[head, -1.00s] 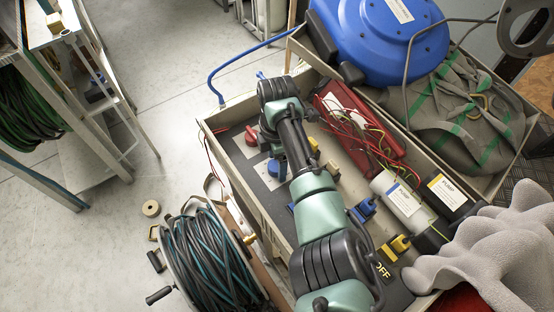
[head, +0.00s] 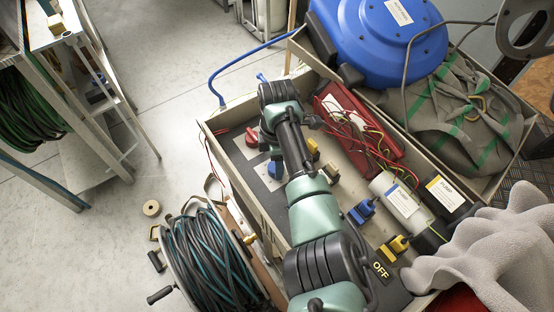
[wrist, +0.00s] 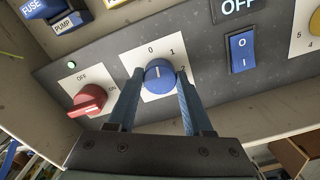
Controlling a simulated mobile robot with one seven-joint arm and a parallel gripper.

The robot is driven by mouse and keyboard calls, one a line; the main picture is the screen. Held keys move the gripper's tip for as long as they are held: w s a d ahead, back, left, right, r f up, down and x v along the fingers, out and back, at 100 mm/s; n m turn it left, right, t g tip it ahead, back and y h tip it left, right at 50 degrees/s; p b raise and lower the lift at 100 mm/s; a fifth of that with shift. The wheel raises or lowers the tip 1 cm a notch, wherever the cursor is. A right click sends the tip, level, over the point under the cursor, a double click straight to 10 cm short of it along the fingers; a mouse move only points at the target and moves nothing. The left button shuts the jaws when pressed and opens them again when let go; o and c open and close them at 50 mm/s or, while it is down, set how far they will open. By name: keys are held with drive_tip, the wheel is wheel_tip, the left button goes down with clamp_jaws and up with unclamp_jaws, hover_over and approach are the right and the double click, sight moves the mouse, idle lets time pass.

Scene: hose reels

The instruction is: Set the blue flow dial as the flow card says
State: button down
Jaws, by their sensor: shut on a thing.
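The blue flow dial (wrist: 158,75) sits on a white plate marked 0, 1 and a partly covered 2. Its white pointer line faces roughly up the plate, toward the 0 side. My gripper (wrist: 159,74) is shut on the dial, one blue-grey finger on each side. In the head view the dial (head: 276,169) shows beside my arm, and my fingers are mostly hidden behind my wrist. I cannot pick out the flow card for certain; the small cards in the head view are too small to read fully.
A blue rocker switch (wrist: 242,52) is to the right. The box wall (head: 235,185) runs close by. A hose reel (head: 208,258) stands outside the box.

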drive_tip(key=m+p, duration=0.2)
drive_tip(key=m, duration=0.5)
drive_tip(key=shift+s+r, duration=0.1)
drive_tip(key=m+p, duration=0.1)
drive_tip(key=m, duration=0.5)
drive_tip(key=shift+s+a+m, duration=0.1)
drive_tip(key=shift+m, duration=0.2)
drive_tip(key=m+p, duration=0.1)
drive_tip(key=m, duration=0.6)
drive_tip(key=shift+a, duration=0.1)
drive_tip(key=m, duration=0.6)
drive_tip(key=shift+m, duration=0.4)
drive_tip(key=shift+c, duration=1.5)
unclamp_jaws()
